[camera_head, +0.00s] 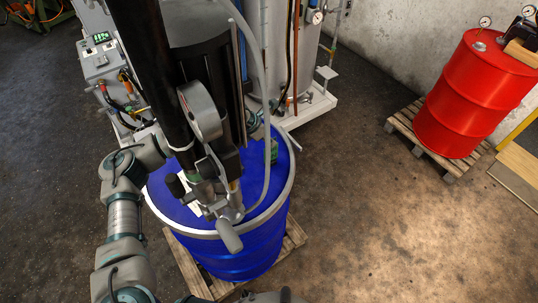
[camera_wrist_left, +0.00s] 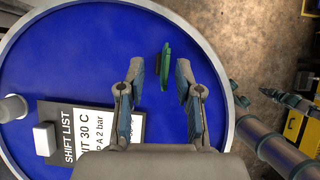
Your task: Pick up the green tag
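The green tag (camera_wrist_left: 165,65) is a small, narrow green piece on the blue lid of the drum (camera_wrist_left: 85,55). In the left wrist view it shows between and slightly beyond the fingertips of my left gripper (camera_wrist_left: 161,66). Those two fingers are spread and nothing is held; I cannot tell how far above the lid they are. In the head view a small green piece, likely the tag (camera_head: 273,151), shows near the right rim of the blue drum (camera_head: 250,250). My left gripper is mostly hidden there behind the dark column. My right gripper is not in view.
A printed shift list (camera_wrist_left: 95,130) lies on the lid, with a small white block (camera_wrist_left: 44,139) on it. A dark column with pipework stands over the drum. The blue drum rests on a pallet (camera_head: 293,238). A red drum (camera_head: 478,95) stands apart at right; floor between is clear.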

